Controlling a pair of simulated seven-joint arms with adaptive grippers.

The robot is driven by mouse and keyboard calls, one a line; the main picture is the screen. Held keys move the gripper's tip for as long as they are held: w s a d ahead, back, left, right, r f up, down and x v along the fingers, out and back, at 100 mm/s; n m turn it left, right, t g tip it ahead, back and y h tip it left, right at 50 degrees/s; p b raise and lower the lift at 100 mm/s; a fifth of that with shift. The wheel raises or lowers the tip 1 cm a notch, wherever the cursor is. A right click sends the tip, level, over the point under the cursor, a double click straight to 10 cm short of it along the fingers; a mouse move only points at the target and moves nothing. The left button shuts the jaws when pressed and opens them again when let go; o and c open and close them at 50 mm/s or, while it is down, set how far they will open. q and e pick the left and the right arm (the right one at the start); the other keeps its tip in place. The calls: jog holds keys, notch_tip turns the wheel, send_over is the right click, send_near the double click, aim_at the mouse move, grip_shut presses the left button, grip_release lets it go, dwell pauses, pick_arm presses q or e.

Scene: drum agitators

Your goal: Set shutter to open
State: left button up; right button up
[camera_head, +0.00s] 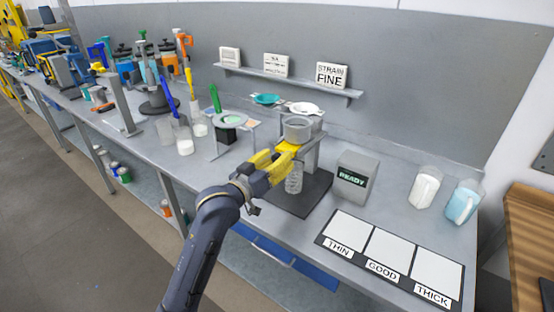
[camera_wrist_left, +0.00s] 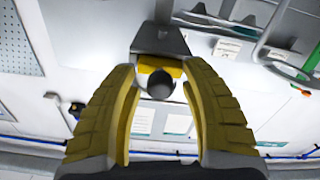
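A grey cup-shaped hopper (camera_head: 297,129) stands on a bracket over a dark base plate. A yellow piece (camera_head: 287,148), which looks like the shutter's tab, sticks out below the hopper toward my left gripper. A clear ribbed container (camera_head: 294,180) stands below the hopper, partly hidden by the gripper.
A grey box reading READY (camera_head: 355,177) stands right of the base plate (camera_head: 309,196). A mat marked THIN, GOOD, THICK (camera_head: 368,242) lies at the front right, with two jugs (camera_head: 426,186) behind.

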pick_arm(q)
grip_shut()
